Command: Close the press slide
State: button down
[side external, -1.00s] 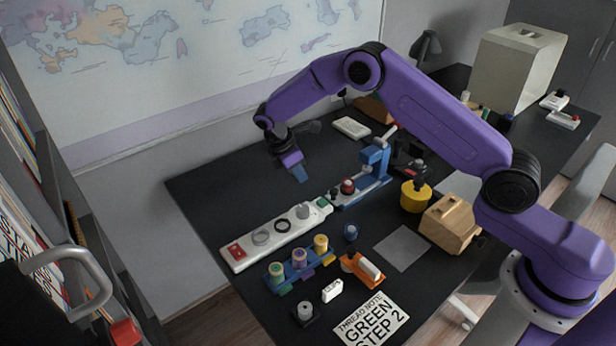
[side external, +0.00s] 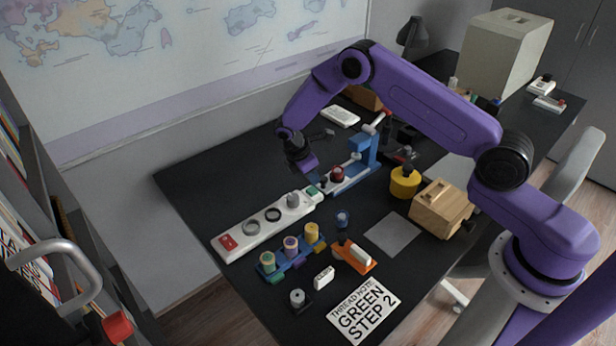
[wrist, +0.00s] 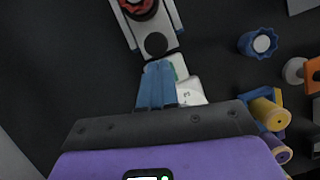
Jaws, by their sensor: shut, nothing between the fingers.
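The blue press (side external: 365,150) stands toward the back of the dark desk, with a pale slide extending from it toward the front left. A red round piece (side external: 337,173) sits on the slide; it also shows at the top of the wrist view (wrist: 139,8). A black round knob (wrist: 155,44) is at the slide's outer end. My gripper (wrist: 158,64) is shut and empty, its blue fingertips right beside the black knob. I cannot tell whether they touch it. In the side view my gripper (side external: 318,176) is low over the slide's outer end and partly hides it.
A white strip (side external: 255,232) with a red switch and rings lies in front of the slide's end. A blue spool rack (side external: 290,258), yellow pot (side external: 405,182) and wooden box (side external: 440,208) stand nearby. A dark blue knob (side external: 342,219) stands on the desk.

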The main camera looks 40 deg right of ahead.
aim_at(339, 170)
jog(key=d, duration=0.9)
jog(key=shift+d, duration=0.1)
